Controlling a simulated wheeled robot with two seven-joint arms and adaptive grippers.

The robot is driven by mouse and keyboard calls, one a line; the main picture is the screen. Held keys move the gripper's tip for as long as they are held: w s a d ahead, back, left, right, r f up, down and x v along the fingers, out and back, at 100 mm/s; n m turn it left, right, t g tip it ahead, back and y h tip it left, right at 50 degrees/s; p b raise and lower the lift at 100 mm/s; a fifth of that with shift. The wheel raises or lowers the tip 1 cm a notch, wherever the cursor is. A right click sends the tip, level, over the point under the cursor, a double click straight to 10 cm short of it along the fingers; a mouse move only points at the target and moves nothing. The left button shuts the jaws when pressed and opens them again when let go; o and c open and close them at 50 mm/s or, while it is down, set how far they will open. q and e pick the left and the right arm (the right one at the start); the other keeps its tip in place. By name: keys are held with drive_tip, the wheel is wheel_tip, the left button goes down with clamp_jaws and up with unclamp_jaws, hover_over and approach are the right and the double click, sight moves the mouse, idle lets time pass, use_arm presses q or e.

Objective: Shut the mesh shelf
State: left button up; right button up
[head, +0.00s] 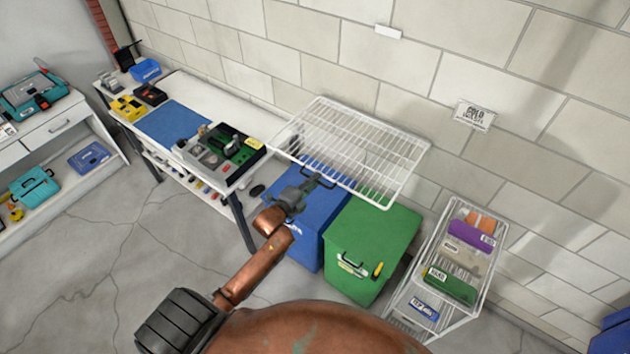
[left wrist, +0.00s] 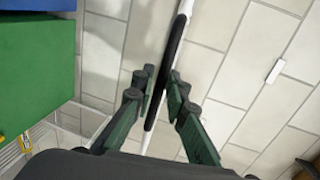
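The mesh shelf (head: 352,143) is a white wire rack that sticks out from the block wall above the blue and green bins. A dark handle (head: 323,180) is on its front edge. My left gripper (head: 311,186) is at this handle. My right gripper is not in view.
A blue bin (head: 318,222) and a green bin (head: 372,240) stand under the shelf. A workbench (head: 215,92) with tools is to the left. A white wire rack (head: 487,232) with packages stands to the right. The floor (head: 110,240) at the left is clear.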

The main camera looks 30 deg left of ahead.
use_arm(q)
clamp_jaws()
idle(0.3)
